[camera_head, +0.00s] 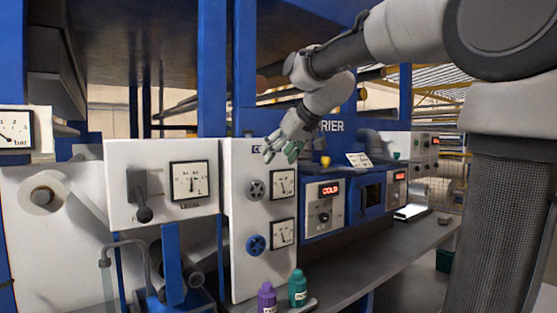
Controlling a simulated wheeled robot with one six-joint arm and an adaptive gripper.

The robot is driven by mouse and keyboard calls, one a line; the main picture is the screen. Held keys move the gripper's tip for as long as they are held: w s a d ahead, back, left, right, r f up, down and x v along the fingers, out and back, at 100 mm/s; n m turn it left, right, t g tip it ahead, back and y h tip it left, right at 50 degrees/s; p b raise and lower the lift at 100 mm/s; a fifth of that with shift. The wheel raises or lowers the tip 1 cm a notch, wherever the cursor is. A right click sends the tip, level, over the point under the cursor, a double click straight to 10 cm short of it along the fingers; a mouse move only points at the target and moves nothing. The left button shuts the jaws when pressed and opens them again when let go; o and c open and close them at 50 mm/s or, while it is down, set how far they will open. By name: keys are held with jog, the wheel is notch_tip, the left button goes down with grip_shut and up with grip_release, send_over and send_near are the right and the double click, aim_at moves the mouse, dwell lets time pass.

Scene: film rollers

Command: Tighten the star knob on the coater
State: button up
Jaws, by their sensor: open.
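A white coater panel (240,274) stands in the middle, its label partly hidden by my gripper. It carries a grey round spoked knob (256,190) and, below it, a blue knob (256,245). I cannot tell from their shapes which is the star knob. Each has a dial gauge to its right, the upper gauge (283,184) and the lower gauge (283,233). My gripper (279,156) is open and empty, pointing down at the panel's upper edge. It is above the grey knob and apart from it.
A purple bottle (266,298) and a teal bottle (298,289) stand below the panel. A white box (127,180) with a lever and gauge is at left. A blue dryer unit (370,193) with red displays is at right, above a grey bench (400,250).

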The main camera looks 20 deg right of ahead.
jog(key=shift+s+f, duration=0.4)
jog(key=shift+s, duration=0.25)
jog(key=shift+s+f, duration=0.35)
jog(key=shift+s, duration=0.25)
jog(key=s+d+f+m+g+h, duration=0.1)
jog(key=s+d+f+g, duration=0.1)
jog(key=s+f, duration=0.8)
jog(key=s+d+f+m+g+h, duration=0.1)
jog(key=s+d+f+g+h, duration=0.1)
jog(key=s+f, duration=0.7)
jog(key=s+d+g, duration=0.1)
jog(key=s+d, duration=0.1)
jog(key=s, duration=0.5)
jog(key=shift+s+d+f+m, duration=0.2)
jog(key=shift+s+f+m, duration=0.1)
jog(key=shift+s+f, duration=0.1)
